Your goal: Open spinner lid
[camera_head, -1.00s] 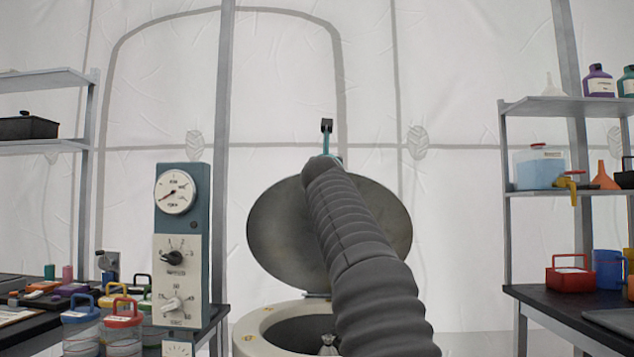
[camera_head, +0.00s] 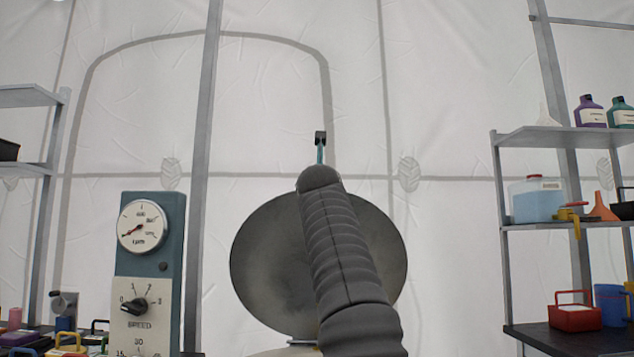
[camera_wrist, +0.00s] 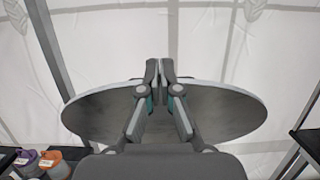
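The spinner lid (camera_head: 262,262), a large grey disc, stands raised, nearly upright, behind my arm in the head view. Only a sliver of the pale spinner body (camera_head: 275,352) shows at the bottom edge, so its bowl is out of sight. My gripper (camera_head: 320,137) points upward, and its tip shows above the lid's top edge. In the wrist view the fingertips of my gripper (camera_wrist: 159,68) are together with nothing seen between them. The lid (camera_wrist: 225,108) spreads out behind the fingers on both sides. Whether the fingers touch it cannot be told.
A blue control panel (camera_head: 172,240) with a gauge and knobs stands left of the lid. A rack (camera_head: 560,138) with bottles and a tub is at the right, above a dark bench (camera_head: 560,340) with a red box (camera_head: 575,318). Colourful containers stand at lower left.

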